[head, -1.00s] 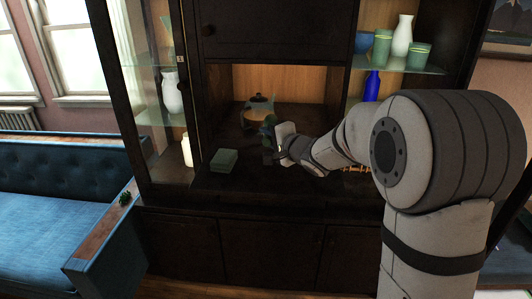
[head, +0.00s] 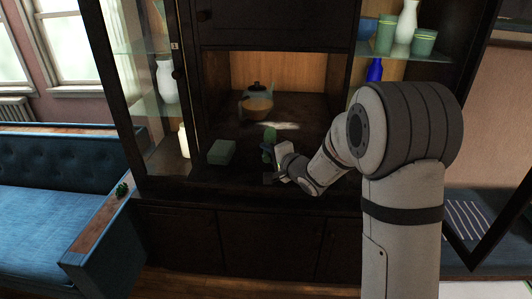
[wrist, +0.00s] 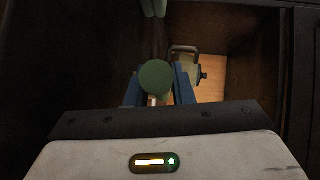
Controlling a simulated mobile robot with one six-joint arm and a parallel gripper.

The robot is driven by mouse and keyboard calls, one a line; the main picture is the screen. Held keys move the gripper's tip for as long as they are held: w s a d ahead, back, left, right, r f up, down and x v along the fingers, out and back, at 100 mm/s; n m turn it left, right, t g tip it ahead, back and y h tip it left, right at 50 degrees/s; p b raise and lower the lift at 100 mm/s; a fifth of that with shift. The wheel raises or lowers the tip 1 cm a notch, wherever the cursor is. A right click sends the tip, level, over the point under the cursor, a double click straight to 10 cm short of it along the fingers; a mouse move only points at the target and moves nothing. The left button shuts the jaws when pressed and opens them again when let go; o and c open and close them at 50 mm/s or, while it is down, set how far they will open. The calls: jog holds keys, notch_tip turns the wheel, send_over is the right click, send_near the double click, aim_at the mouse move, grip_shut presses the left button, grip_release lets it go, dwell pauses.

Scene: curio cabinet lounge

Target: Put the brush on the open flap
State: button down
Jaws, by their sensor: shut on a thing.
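My gripper (head: 270,160) is shut on a green thing (wrist: 157,77) with a round end, held between the blue fingers in the wrist view. In the head view this green thing (head: 269,136) stands up above the fingers. I cannot tell from its visible end whether it is the brush. The dark open flap (head: 235,180) extends forward below the lit niche of the cabinet. My gripper is over the flap, towards its front; I cannot tell whether the held thing touches it. My arm hides the flap's right part.
A green box (head: 221,152) lies on the flap, left of my gripper. A glass pot (head: 257,105) with a dark lid stands in the niche behind. Glass shelves hold vases and cups at both sides. A blue sofa (head: 45,210) is at the left.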

jog(key=shift+s+r, duration=0.1)
jog(key=shift+r, duration=0.05)
jog(key=c, duration=1.3)
grip_release()
jog(key=shift+f, duration=0.2)
jog(key=shift+o, duration=0.2)
jog(key=shift+r, duration=0.1)
